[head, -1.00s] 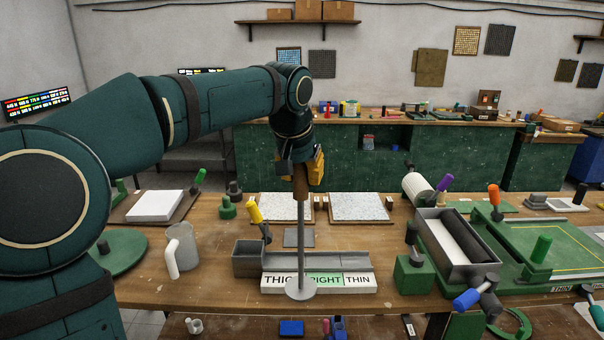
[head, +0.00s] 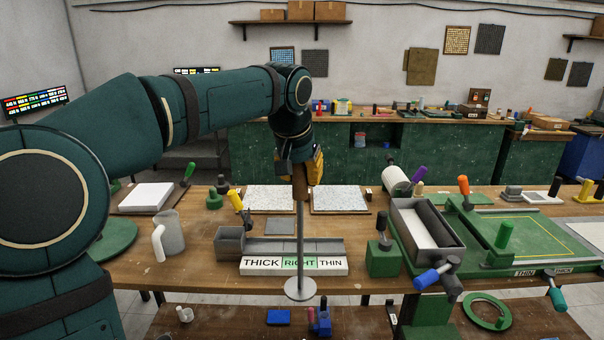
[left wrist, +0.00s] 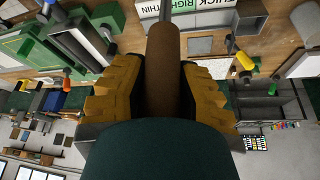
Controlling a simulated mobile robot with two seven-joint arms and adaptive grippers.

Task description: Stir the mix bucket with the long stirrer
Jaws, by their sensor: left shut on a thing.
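The long stirrer (head: 300,250) has a brown wooden handle, a thin grey rod and a round pale disc at its lower end. My left gripper (head: 301,180) is shut on the handle, and the stirrer hangs upright. In the left wrist view the handle (left wrist: 163,65) runs between the yellow finger pads. The disc shows just below the THICK/RIGHT/THIN board (head: 293,265), over the bench's front edge. I cannot make out a mix bucket in either view. My right gripper is not in view.
A grey jug (head: 169,234) stands left on the wooden bench (head: 190,270), beside a grey trough (head: 230,241). Green tools and a grey box (head: 457,246) crowd the right. A lower shelf (head: 240,318) holds small items, including a blue block (head: 279,317).

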